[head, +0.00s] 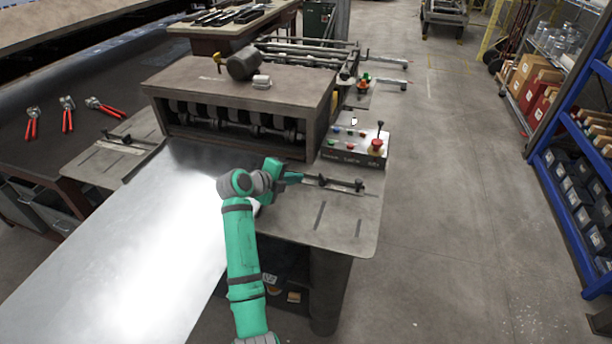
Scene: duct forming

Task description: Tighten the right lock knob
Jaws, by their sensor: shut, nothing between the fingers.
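My green and grey arm reaches from the bottom of the head view to the machine's front table (300,232). My gripper (298,178) is shut and empty at the left end of a dark guide bar (340,185) on the right part of this table. A small dark knob (322,180) stands on the bar just right of my fingertips, and another small dark part (359,184) is at the bar's right end. Which of them is the right lock knob I cannot tell for sure. Whether my fingertips touch the bar is too small to tell.
A bright metal sheet (150,260) lies left of my arm, running under the machine housing (240,85). A control box (355,147) with a red button stands behind the bar. Red-handled pliers (67,115) lie on the left table. The floor at right is clear up to a blue rack (560,160).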

